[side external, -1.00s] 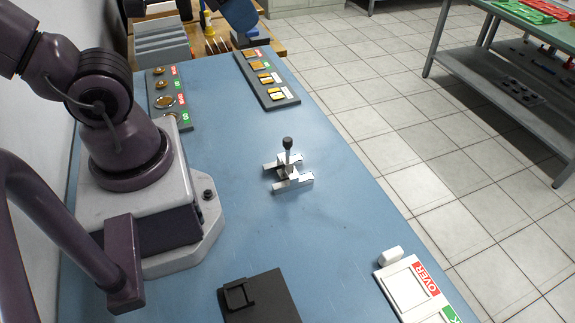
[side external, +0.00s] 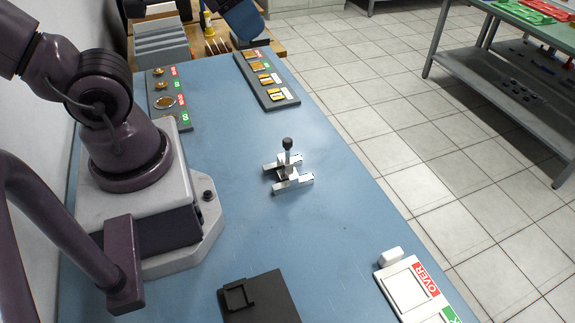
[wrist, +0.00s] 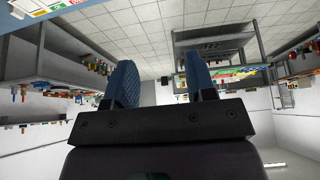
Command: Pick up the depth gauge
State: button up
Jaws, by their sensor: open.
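What looks like the depth gauge (side external: 288,160) is in the middle of the blue table in the side external view. It has a pale metal base with two parallel bars and an upright stem topped by a black knob. My gripper (wrist: 160,80) shows in the wrist view with its two blue fingers apart and nothing between them. I cannot make out my gripper near the gauge in the side external view.
A black fixture block (side external: 262,298) and a white board marked OVER (side external: 425,281) lie at the table's front. Two dark labelled boards (side external: 279,92) (side external: 181,116) with metal pieces lie at the back. The table around the gauge is clear.

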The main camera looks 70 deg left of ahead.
jog(key=w+d+f+m+g, duration=0.2)
jog(key=d+f+m+g, duration=0.3)
jog(key=f, duration=0.3)
jog(key=m+y, duration=1.3)
jog(key=y, duration=0.2)
send_near(288, 150)
jog(key=s+f, duration=0.1)
jog(key=s, duration=0.1)
jog(key=s+f, duration=0.2)
jog(key=s, duration=0.1)
jog(key=shift+s+a, duration=0.3)
jog(key=shift+a, duration=0.05)
jog(key=w+m+t+y, duration=0.1)
jog(key=f+m+t, duration=0.1)
jog(key=shift+w+f+t+y, duration=0.15)
jog(key=shift+w+t+y, duration=0.15)
jog(key=shift+w+y, duration=0.1)
jog(key=shift+w+d+r+m+t, duration=0.2)
jog(key=shift+w+r+t, duration=0.05)
jog(key=shift+w+t, duration=0.15)
jog(key=shift+w+d+r+m+t, duration=0.2)
jog(key=shift+w+t, duration=0.1)
jog(key=shift+w, duration=0.15)
jog(key=shift+w+a+r+y, duration=0.15)
jog(key=shift+a+r+y, duration=0.1)
jog(key=shift+y, duration=0.05)
jog(key=x, duration=1.2)
jog(key=shift+a+r, duration=0.2)
jog(key=shift+a, duration=0.05)
grip_shut()
